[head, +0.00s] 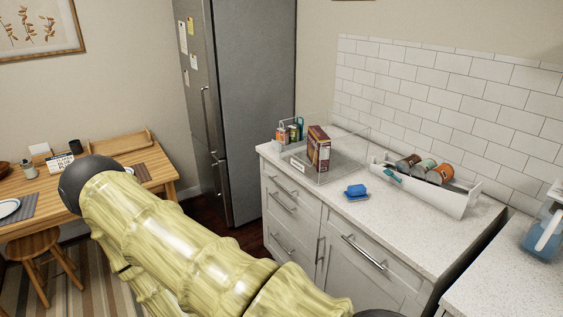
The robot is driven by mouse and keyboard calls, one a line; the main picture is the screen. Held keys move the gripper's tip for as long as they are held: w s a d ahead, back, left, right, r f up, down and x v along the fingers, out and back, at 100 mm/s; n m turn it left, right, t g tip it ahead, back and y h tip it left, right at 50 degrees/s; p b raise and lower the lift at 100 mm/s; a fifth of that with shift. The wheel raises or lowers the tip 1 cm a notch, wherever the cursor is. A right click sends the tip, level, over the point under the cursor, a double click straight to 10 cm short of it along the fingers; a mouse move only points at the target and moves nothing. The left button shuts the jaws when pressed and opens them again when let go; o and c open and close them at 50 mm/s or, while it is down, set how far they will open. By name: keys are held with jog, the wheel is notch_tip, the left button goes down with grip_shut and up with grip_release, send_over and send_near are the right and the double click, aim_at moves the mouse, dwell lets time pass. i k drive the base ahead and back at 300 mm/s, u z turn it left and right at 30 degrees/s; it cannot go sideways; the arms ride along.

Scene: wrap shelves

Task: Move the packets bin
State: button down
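A clear-walled bin (335,172) stands on the light speckled counter near its far left end, with a small white label (298,163) at its left front. An upright dark red and yellow box (318,149) stands in or right behind it; I cannot tell which. Small colourful items (290,131) stand in a holder at its left back. The label is too small to read, so I cannot confirm this is the packets bin. My arm crosses the lower left of the head view, but my gripper cannot be made out.
A white bin (440,196) with several cans stands right of the clear bin. A blue sponge (356,191) lies between them. A grey fridge (248,110) stands left of the counter (400,215). A wooden table (115,157) and stool (32,245) are at left.

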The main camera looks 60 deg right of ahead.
aim_at(347, 151)
jog(key=z, duration=0.1)
jog(key=i, duration=1.7)
jog(key=z, duration=0.75)
jog(key=i, duration=1.3)
jog(key=z, duration=1.85)
jog(key=i, duration=0.65)
jog(key=z, duration=0.6)
